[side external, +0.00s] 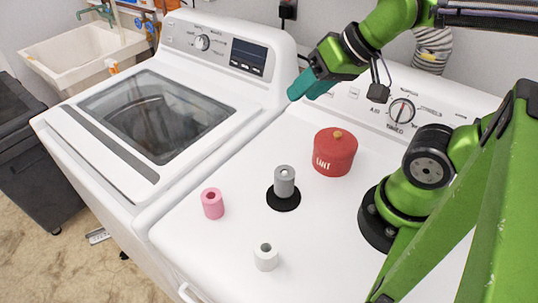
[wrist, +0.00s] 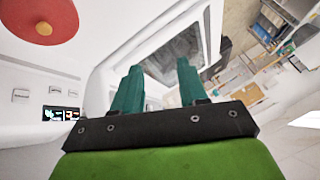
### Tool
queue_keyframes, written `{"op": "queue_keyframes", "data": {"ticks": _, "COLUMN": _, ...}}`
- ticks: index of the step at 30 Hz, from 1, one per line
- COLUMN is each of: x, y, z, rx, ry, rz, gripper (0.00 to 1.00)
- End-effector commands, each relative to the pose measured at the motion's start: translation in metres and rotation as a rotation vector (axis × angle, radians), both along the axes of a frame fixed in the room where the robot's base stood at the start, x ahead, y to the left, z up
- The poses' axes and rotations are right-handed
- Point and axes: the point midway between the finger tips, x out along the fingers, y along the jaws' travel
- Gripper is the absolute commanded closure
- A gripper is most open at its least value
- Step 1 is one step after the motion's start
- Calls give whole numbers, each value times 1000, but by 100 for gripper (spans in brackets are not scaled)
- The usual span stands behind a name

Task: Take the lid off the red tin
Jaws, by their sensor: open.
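The red tin (side external: 334,156) stands upright on the white dryer top, right of the middle in the side view. Its red lid (side external: 336,139) with a tan knob is seated on it. In the wrist view the lid (wrist: 38,27) shows at the top left, cut by the frame edge, with its knob towards me. My gripper (side external: 300,90) has teal fingers and is up behind and left of the tin, well apart from it. In the wrist view the two fingers (wrist: 158,85) are spread with nothing between them.
A grey spool (side external: 284,181) stands on a black disc (side external: 283,199) left of the tin. A pink spool (side external: 212,203) and a white spool (side external: 265,256) stand nearer the front. The control panel (side external: 400,100) rises behind the tin. A washer (side external: 160,120) stands at the left.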

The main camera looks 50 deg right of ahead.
Motion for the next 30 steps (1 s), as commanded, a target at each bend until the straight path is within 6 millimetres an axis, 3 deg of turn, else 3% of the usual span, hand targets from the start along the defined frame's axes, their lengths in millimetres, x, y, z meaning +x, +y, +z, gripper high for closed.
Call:
{"op": "queue_keyframes", "data": {"ticks": 2, "x": 0, "y": 0, "z": 0, "rx": 0, "ry": 0, "rz": 0, "gripper": 57}}
{"op": "queue_keyframes", "data": {"ticks": 4, "x": 0, "y": 0, "z": 0, "rx": 0, "ry": 0, "rz": 0, "gripper": 50}}
{"op": "queue_keyframes", "data": {"ticks": 14, "x": 2, "y": -7, "z": -4, "rx": 2, "ry": 18, "rz": -28, "gripper": 50}}
{"op": "queue_keyframes", "data": {"ticks": 18, "x": 13, "y": -47, "z": -5, "rx": -84, "ry": 131, "rz": -50, "gripper": 50}}
{"op": "queue_keyframes", "data": {"ticks": 24, "x": -4, "y": -104, "z": -1, "rx": -295, "ry": 395, "rz": 233, "gripper": 50}}
{"op": "queue_keyframes", "data": {"ticks": 30, "x": -24, "y": -123, "z": 11, "rx": -373, "ry": 530, "rz": 527, "gripper": 50}}
